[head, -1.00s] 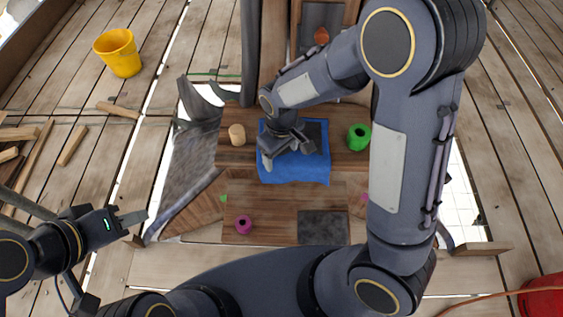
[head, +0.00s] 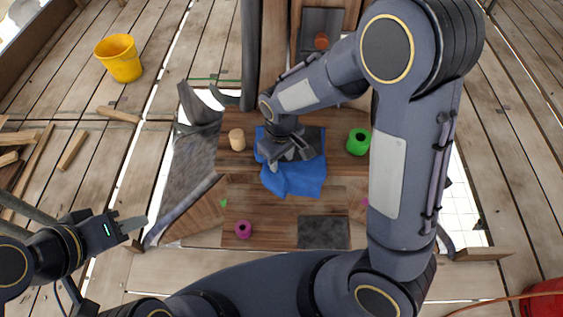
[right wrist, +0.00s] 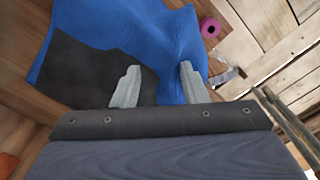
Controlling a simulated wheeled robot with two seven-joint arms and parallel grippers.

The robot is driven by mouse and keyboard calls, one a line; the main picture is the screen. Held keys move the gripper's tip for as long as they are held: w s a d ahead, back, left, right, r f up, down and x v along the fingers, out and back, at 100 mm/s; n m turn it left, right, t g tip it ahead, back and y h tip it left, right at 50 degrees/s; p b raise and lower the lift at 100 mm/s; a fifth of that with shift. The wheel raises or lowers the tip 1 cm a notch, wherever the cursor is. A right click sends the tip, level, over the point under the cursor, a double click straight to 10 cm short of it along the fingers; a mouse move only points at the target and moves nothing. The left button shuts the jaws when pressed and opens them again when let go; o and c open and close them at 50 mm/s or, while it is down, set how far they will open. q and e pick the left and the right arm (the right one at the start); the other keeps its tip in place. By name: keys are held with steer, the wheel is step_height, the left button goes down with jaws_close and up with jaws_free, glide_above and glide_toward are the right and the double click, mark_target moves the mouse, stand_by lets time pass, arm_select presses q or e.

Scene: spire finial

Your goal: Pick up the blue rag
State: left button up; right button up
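The blue rag (head: 295,180) lies on the wooden platform, crumpled, with its near edge uneven. It fills much of the upper right wrist view (right wrist: 165,30). My right gripper (head: 290,153) is over the rag, pointing down at it. In the right wrist view its two fingers (right wrist: 160,72) are apart, with blue cloth visible between and beyond them. I cannot tell whether the tips touch the cloth. My left gripper (head: 138,230) is open and empty at the left, far from the rag.
A tan cylinder (head: 237,139) stands left of the rag and a green spool (head: 358,142) right of it. A magenta spool (head: 243,229) and a dark plate (head: 324,232) lie nearer. A yellow bucket (head: 119,58) and wood offcuts (head: 73,149) are at left.

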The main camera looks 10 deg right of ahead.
jaws_close()
stand_by(0.3)
step_height(320, 180, up, 12)
steer(key=p, duration=0.9)
steer(key=shift+p, duration=0.35)
